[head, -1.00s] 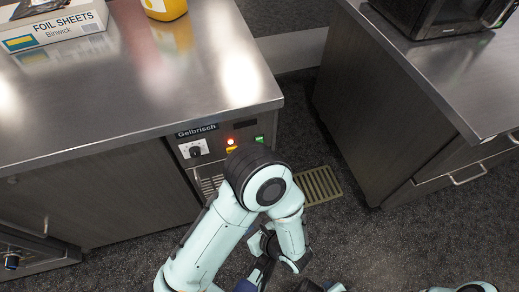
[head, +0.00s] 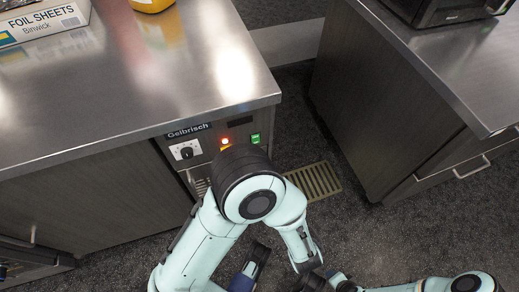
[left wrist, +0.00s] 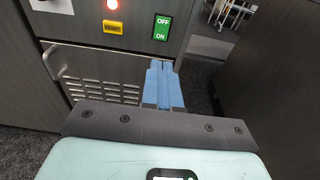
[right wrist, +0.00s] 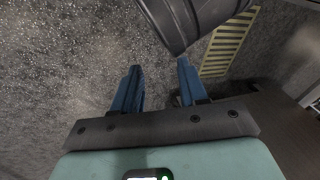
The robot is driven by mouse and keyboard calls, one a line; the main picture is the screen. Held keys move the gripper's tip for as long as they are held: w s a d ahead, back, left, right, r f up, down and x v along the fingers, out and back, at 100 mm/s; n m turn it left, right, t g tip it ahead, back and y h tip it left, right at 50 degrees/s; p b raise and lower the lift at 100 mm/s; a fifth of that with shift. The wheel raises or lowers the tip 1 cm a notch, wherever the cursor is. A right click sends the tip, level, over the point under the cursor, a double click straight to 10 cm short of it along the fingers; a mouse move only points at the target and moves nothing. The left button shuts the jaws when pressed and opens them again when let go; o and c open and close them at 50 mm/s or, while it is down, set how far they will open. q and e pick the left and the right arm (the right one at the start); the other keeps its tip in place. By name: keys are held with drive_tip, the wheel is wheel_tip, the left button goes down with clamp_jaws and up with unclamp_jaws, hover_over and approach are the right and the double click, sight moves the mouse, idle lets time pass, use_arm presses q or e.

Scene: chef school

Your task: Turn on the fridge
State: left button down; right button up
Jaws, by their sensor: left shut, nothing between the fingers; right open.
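The fridge is built into the steel-topped counter under the label "Gelbrisch" (head: 188,130). Its green OFF/ON switch (head: 256,138) is at the right of the front panel, beside a lit red lamp (head: 225,141). In the left wrist view the switch (left wrist: 161,27) is upright, with OFF above and ON below. My left gripper (left wrist: 164,66) is shut and empty, pointing toward the panel below the switch; a gap shows between them in the picture. In the head view my left arm hides the lower panel. My right gripper (right wrist: 160,66) is open and empty over the grey floor.
A dial (head: 186,152) is left of the lamp. A yellow label (left wrist: 112,27) and vent grille (left wrist: 100,85) are below it. A yellow floor grate (head: 314,181) lies in the aisle. A second counter (head: 400,110) stands at right, bounding the aisle.

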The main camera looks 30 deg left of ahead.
use_arm(q)
approach(256, 139)
wheel_tip(256, 139, down, 2)
drive_tip(key=a, duration=0.1)
drive_tip(key=shift+w+b+x, duration=0.25)
drive_tip(key=shift+b+x, duration=0.7)
drive_tip(key=shift+x, duration=2)
use_arm(e)
drive_tip(key=shift+s+d+f+g, duration=0.25)
drive_tip(key=shift+s+f, duration=0.2)
drive_tip(key=shift+f, duration=0.4)
drive_tip(key=shift+s+d+f+g, duration=0.15)
drive_tip(key=shift+s+d+f, duration=0.2)
drive_tip(key=shift+f, duration=0.45)
use_arm(q)
drive_tip(key=shift+d+r, duration=0.1)
drive_tip(key=shift+d, duration=0.05)
use_arm(e)
drive_tip(key=shift+a, duration=0.1)
drive_tip(key=shift+w+r, duration=0.15)
drive_tip(key=shift+r, duration=0.05)
